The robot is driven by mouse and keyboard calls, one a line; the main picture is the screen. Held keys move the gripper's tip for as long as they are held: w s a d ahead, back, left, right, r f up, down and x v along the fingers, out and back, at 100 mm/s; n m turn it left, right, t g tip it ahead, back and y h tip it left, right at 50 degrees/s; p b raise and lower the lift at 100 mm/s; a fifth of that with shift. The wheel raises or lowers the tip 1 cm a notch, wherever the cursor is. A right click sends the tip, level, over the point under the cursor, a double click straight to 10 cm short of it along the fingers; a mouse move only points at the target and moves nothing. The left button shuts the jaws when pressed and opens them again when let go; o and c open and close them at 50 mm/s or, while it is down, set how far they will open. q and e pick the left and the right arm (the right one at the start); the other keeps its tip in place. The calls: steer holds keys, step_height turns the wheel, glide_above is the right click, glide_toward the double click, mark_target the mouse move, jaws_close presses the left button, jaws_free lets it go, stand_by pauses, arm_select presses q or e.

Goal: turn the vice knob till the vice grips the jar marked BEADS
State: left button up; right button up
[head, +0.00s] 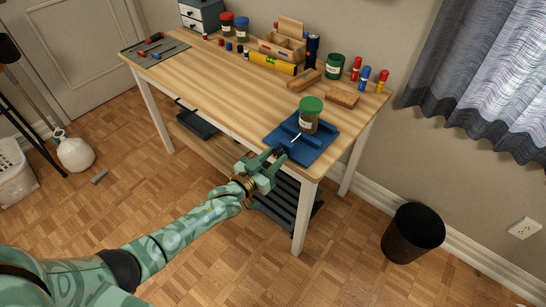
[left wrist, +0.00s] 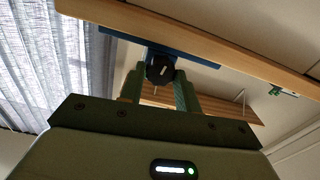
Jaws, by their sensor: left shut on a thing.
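The jar with the green lid (head: 310,112) stands upright on the blue vice (head: 305,147) near the desk's front right corner; its label is too small to read. The vice's blue edge (left wrist: 190,52) also shows in the left wrist view. The black vice knob (left wrist: 160,68) sits between the fingers of my left gripper (left wrist: 161,83), which is shut on it. In the head view my left gripper (head: 274,160) reaches the vice's front side and largely hides the knob. Whether the jaws touch the jar cannot be told. My right gripper is not in view.
The wooden desk (head: 215,85) carries another green-lidded jar (head: 334,66), a wooden brush (head: 342,98), a yellow level (head: 272,63) and several coloured bottles at the back. A black bin (head: 412,233) stands on the floor at right. The desk's middle is clear.

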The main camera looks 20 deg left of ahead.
arm_select(q)
steer(key=shift+s+f, duration=0.1)
steer(key=shift+f, duration=0.1)
stand_by(0.4)
steer(key=o, duration=0.9)
steer(key=shift+o, duration=0.4)
steer(key=shift+r, duration=0.1)
steer(key=shift+s+a, duration=0.15)
steer(key=shift+s, duration=0.25)
steer(key=p+v, duration=0.4)
steer(key=v, duration=1.1)
steer(key=shift+s, duration=0.2)
